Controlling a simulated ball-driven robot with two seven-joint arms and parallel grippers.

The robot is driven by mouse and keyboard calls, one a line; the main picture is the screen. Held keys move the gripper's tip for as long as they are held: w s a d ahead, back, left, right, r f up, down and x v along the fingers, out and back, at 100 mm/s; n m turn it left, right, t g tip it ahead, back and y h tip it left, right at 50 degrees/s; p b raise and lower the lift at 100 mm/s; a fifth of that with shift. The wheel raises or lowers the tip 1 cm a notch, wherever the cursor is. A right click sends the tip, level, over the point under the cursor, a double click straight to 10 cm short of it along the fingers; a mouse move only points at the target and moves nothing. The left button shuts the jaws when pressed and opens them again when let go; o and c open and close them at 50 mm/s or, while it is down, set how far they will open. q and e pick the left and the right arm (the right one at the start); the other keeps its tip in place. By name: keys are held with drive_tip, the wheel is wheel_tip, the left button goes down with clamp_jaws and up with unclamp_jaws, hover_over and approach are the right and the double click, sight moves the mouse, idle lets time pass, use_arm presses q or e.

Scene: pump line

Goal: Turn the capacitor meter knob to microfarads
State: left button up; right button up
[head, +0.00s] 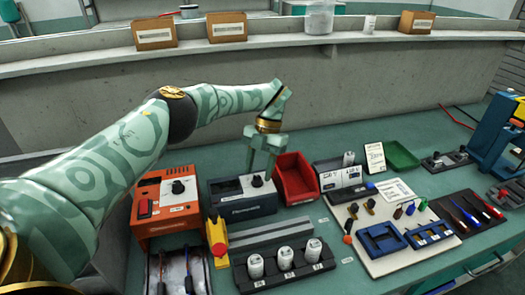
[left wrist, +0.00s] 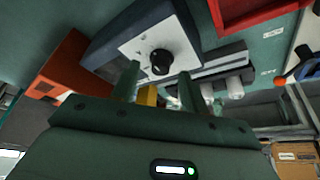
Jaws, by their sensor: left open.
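A dark blue-grey box (head: 243,207) with a pale top panel and a black round knob (head: 257,181) stands mid-bench; I take it as the capacitor meter. Its front lettering is too small to read. In the left wrist view the knob (left wrist: 160,62) sits on the light panel of the box (left wrist: 118,30), with tiny unreadable marks around it. My left gripper (head: 261,172) is open, its fingers pointing down at the knob. In the left wrist view the fingertips (left wrist: 158,70) lie on either side of the knob; I cannot tell if they touch it. The knob's pointer is unclear.
An orange box (head: 166,218) with its own black knob stands left of the meter. A red bin (head: 297,178) is close on the right. A grey rail, a yellow piece (head: 217,238) and a black rack of white cylinders (head: 284,266) lie in front. A concrete ledge is behind.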

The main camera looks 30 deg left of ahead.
use_arm(q)
drive_tip(key=b+v, duration=0.4)
drive_tip(key=v, duration=0.6)
drive_tip(key=shift+r, duration=0.3)
use_arm(e)
drive_tip(key=shift+g, duration=0.3)
drive_tip(key=f, duration=0.1)
drive_tip(key=s+f, duration=0.1)
drive_tip(key=f, duration=0.2)
drive_tip(key=shift+s+d+f, duration=0.1)
drive_tip(key=shift+s, duration=0.25)
use_arm(q)
drive_tip(key=shift+w+f, duration=0.1)
